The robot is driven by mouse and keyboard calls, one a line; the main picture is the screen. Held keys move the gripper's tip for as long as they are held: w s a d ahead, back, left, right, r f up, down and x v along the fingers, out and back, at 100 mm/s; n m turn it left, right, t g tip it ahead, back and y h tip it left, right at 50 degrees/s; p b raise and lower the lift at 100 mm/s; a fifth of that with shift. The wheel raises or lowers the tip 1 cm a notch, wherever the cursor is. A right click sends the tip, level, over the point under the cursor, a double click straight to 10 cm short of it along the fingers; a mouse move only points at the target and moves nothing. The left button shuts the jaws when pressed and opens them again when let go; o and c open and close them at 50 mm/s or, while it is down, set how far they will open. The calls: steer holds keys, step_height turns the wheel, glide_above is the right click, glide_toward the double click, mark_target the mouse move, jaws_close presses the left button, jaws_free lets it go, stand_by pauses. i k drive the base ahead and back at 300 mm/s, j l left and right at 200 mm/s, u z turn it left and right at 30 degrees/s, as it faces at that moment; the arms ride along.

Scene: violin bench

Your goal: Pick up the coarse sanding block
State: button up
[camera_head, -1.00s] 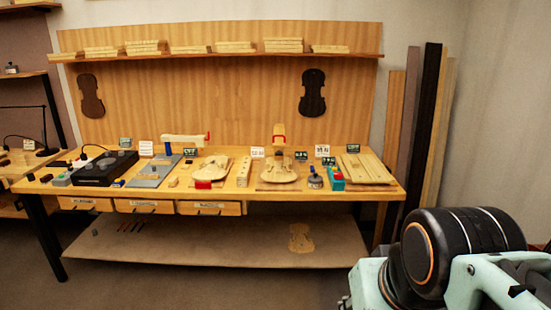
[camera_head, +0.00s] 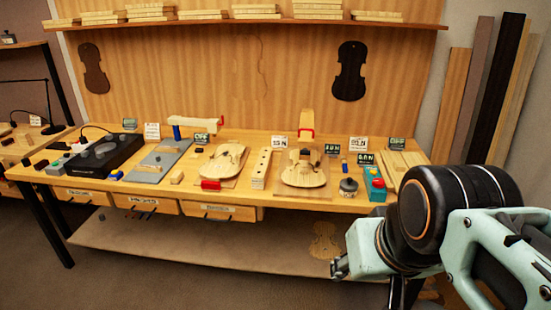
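I cannot tell for sure which item is the coarse sanding block. Small blocks lie on the workbench (camera_head: 330,198): a red block (camera_head: 210,185) at the front edge, before the left violin body (camera_head: 222,162), and a small wooden block (camera_head: 177,177) to its left. A few small dark and coloured pieces lie at the bench's left end; they are too small to identify. My gripper (camera_head: 340,267) shows at lower right, in front of the bench and below its top, apart from everything on it. Its fingers are small and partly hidden by my arm, so their opening is unclear.
A black box-shaped device (camera_head: 103,155) and a grey plate (camera_head: 157,163) stand on the left. A second violin body (camera_head: 304,172), a round dark pot (camera_head: 348,188) and a teal box with buttons (camera_head: 375,184) stand on the right. Tall boards (camera_head: 497,90) lean beside the bench.

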mark_target(177, 178)
steer(key=i+l+u, duration=0.15)
steer(key=i, duration=0.15)
steer(key=i+u, duration=0.1)
steer(key=i, duration=0.2)
steer(key=i+l+z, duration=0.1)
steer(key=l+z, duration=0.15)
steer(key=z, duration=0.25)
steer(key=k+j+u, duration=0.1)
steer(key=j+u, duration=0.1)
steer(key=u, duration=1.2)
steer(key=z, duration=0.65)
steer(key=i+j, duration=0.05)
